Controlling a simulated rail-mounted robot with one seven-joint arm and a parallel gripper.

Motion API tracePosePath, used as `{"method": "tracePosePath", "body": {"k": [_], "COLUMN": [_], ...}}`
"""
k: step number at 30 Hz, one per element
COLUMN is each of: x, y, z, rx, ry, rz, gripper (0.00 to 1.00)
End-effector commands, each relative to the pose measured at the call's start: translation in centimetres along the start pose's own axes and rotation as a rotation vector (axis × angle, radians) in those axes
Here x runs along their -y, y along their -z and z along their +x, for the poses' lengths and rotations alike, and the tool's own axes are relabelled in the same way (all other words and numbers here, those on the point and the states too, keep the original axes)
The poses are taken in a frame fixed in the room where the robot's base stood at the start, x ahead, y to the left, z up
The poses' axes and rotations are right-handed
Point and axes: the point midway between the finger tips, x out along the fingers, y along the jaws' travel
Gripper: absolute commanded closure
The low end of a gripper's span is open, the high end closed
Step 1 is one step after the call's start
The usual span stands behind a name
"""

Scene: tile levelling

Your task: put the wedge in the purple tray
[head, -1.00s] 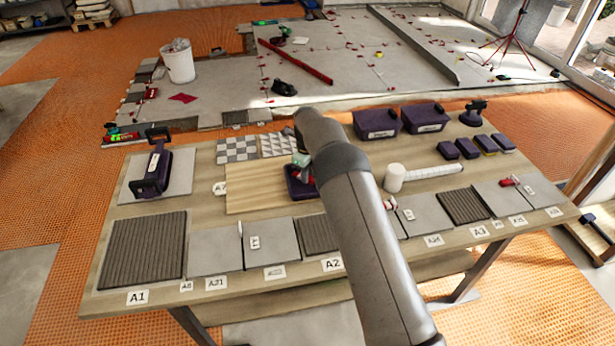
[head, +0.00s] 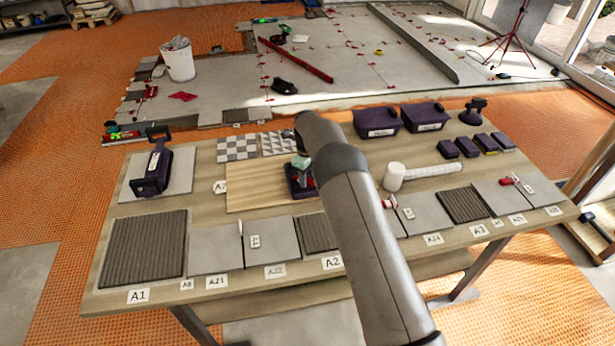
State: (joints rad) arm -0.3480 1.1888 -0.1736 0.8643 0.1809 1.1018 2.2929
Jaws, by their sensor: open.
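The purple tray (head: 291,190) sits on the wooden board at the middle of the workbench, partly hidden by my arm. My gripper (head: 303,170) is small in the head view, just over the tray, with its jaws open. A small red piece (head: 308,182), which looks like a wedge, shows at the tray beneath the gripper; I cannot tell whether it touches the tray floor.
Grey tiles line the bench front, with a thin white upright clip (head: 240,232) at one joint. A white mallet (head: 395,177) lies right of my arm. Purple bins (head: 380,121) stand behind, and a purple handled tool (head: 153,172) at the left. Bare board lies left of the tray.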

Motion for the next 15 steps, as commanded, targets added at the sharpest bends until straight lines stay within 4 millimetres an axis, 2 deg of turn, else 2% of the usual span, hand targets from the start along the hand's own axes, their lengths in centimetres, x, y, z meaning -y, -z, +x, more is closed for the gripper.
{"method": "tracePosePath", "body": {"k": [9, 15], "x": [0.0, 0.1], "y": [-0.1, -0.1], "z": [-6.5, -10.0], "rx": [0.004, 0.003], "ry": [0.004, 0.004], "rz": [-0.001, 0.0], "gripper": [0.6, 0.6]}}
